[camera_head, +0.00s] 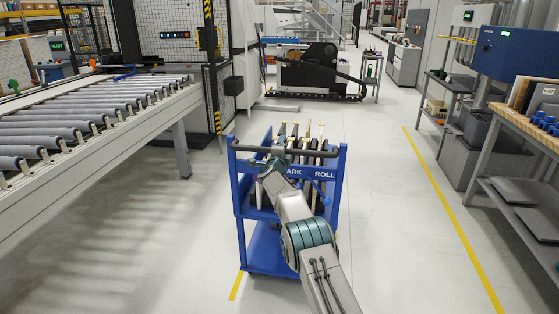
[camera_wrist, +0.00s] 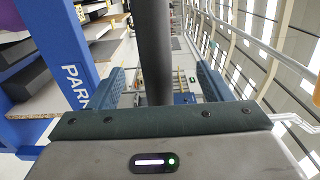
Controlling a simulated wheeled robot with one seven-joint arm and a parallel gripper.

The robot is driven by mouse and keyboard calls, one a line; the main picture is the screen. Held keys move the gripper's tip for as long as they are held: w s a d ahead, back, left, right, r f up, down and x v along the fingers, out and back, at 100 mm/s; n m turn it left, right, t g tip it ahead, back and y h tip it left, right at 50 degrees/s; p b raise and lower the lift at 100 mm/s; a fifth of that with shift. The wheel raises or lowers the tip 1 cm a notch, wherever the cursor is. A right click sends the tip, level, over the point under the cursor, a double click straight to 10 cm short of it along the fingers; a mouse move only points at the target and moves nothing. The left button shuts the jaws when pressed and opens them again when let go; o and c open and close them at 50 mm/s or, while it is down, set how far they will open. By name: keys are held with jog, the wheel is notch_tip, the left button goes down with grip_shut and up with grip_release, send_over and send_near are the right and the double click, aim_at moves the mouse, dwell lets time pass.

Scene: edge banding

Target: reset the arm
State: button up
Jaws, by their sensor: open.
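My arm reaches forward from the bottom of the head view to a blue cart (camera_head: 246,256). My gripper (camera_head: 264,163) is at the near side of the cart, by its dark handle bar (camera_head: 333,153). In the wrist view my gripper (camera_wrist: 163,84) has its two fingers spread apart, with the dark handle bar (camera_wrist: 155,45) showing between them. I cannot tell whether the bar touches a finger or the palm. The cart's blue lettered frame (camera_wrist: 70,60) is on the left of the wrist view. My arm hides part of the cart's front lettering.
Several upright rolls or boards (camera_head: 306,143) stand in the cart. A roller conveyor (camera_head: 75,125) is on the left, a workbench (camera_head: 530,130) on the right. A dark machine (camera_head: 312,76) stands behind the cart. Floor is clear on both sides of the cart.

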jog(key=s+b, duration=0.7)
jog(key=b, duration=0.2)
jog(key=shift+a, duration=0.45)
jog(key=shift+s, duration=0.15)
jog(key=s+a+b, duration=0.2)
jog(key=s, duration=1.1)
jog(key=s+d+r+n+g+y+p, duration=0.3)
jog(key=s+d+r+n+p, duration=0.15)
jog(key=s, duration=0.25)
jog(key=s+d+r+n+g+y+p, duration=0.2)
jog(key=s+d+r+n+p, duration=0.15)
jog(key=s+n, duration=0.3)
jog(key=s+d+n+g+p, duration=0.2)
jog(key=s+d+g, duration=0.1)
jog(key=s, duration=0.7)
jog(key=s+d+f+n+g+h+p, duration=0.1)
jog(key=s+d+n+g+p, duration=0.2)
jog(key=s, duration=0.8)
jog(key=s+d+n+g+h+p, duration=0.1)
jog(key=s+d+n+g+p, duration=0.1)
jog(key=s+d, duration=0.4)
jog(key=s+n+g, duration=0.1)
jog(key=s+g, duration=0.1)
jog(key=s, duration=0.3)
jog(key=shift+s+f+p, duration=0.15)
jog(key=shift+f+p, duration=0.2)
jog(key=shift+p, duration=0.05)
